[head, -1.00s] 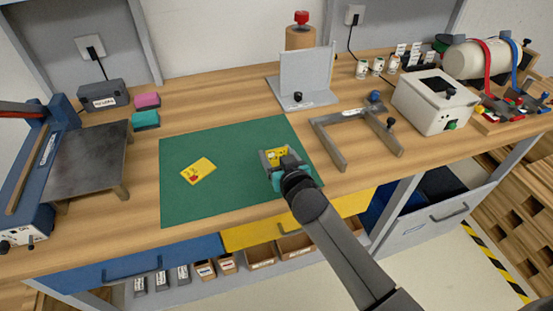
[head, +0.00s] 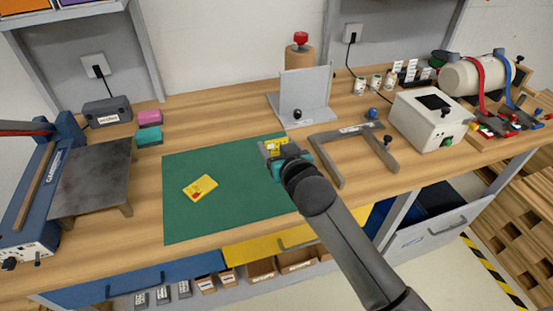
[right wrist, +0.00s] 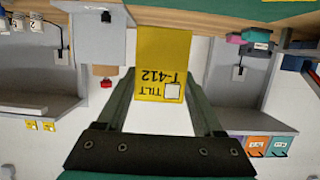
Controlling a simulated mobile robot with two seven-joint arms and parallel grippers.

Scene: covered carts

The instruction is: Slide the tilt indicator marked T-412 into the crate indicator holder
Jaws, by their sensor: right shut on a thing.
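My right gripper (head: 279,157) is shut on the yellow tilt indicator (right wrist: 163,52), a flat card. In the right wrist view it shows upside down with "TILT" and "T-412" and a small white square. The card juts out past the fingertips. In the head view the held indicator (head: 277,145) is over the far right corner of the green mat, with no contact visible. A second yellow card (head: 200,188) with a red mark lies flat on the mat. I cannot pick out a crate indicator holder for sure. My left gripper is not in view.
The green mat (head: 225,215) is mostly clear. A grey stand with an upright plate (head: 305,92) is behind it, and a grey U-shaped frame (head: 327,165) lies to the right. A white box (head: 425,122) stands farther right; a blue-framed device (head: 35,195) is at far left.

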